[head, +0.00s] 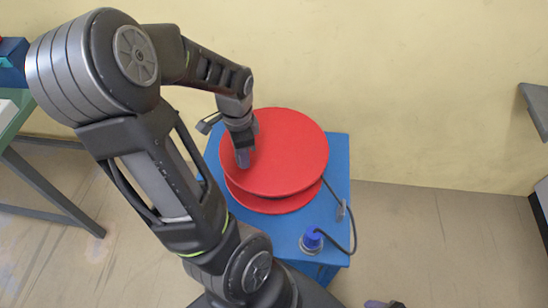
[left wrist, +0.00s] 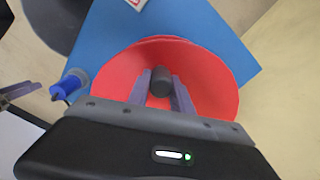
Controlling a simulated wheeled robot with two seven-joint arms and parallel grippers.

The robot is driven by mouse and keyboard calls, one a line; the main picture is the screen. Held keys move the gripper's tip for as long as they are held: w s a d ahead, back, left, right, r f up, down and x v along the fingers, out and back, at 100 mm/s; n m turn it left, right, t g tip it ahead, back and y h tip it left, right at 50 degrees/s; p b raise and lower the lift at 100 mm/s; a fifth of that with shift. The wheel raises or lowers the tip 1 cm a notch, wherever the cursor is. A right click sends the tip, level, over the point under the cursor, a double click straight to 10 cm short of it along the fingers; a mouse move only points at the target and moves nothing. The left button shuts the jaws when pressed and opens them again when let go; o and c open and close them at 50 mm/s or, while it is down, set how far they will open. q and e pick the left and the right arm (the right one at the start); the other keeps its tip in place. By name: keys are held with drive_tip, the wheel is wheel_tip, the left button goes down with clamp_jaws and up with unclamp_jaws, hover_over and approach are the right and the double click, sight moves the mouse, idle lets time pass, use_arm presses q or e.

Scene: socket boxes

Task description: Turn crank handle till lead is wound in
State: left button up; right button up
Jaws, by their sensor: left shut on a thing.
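A red cable reel (head: 285,150) with two round flanges sits on a blue stand (head: 338,180). My left gripper (head: 243,157) reaches down over the left part of its top disc. In the left wrist view, the gripper (left wrist: 161,90) is shut on the dark round crank handle (left wrist: 161,76), with one finger on each side. The dark lead (head: 349,207) runs from the reel's right side down to a blue plug (head: 312,238) on the stand's front right corner. The blue plug also shows in the left wrist view (left wrist: 68,87). My right gripper (head: 384,304) shows only as a tip at the bottom edge.
A green-topped table (head: 18,115) with a blue box (head: 12,62) stands at the left. A grey surface (head: 537,108) juts in at the right edge. A plain wall stands behind the reel, and the floor right of the stand is clear.

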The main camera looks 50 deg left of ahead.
use_arm(q)
drive_tip(key=a, duration=0.1)
drive_tip(key=w+a, duration=0.1)
drive_tip(key=a, duration=0.1)
drive_tip(key=shift+f+b, duration=0.15)
drive_tip(key=shift+b, duration=0.25)
drive_tip(key=shift+a, duration=0.35)
drive_tip(key=shift+a, duration=0.1)
drive_tip(key=w+a+b, duration=0.2)
drive_tip(key=w+a, duration=0.2)
drive_tip(key=shift+a, duration=0.2)
drive_tip(key=shift+w+a, duration=0.25)
drive_tip(key=shift+a, duration=0.05)
drive_tip(key=w, duration=0.7)
drive_tip(key=shift+w+a, duration=0.1)
drive_tip(key=shift+a, duration=0.2)
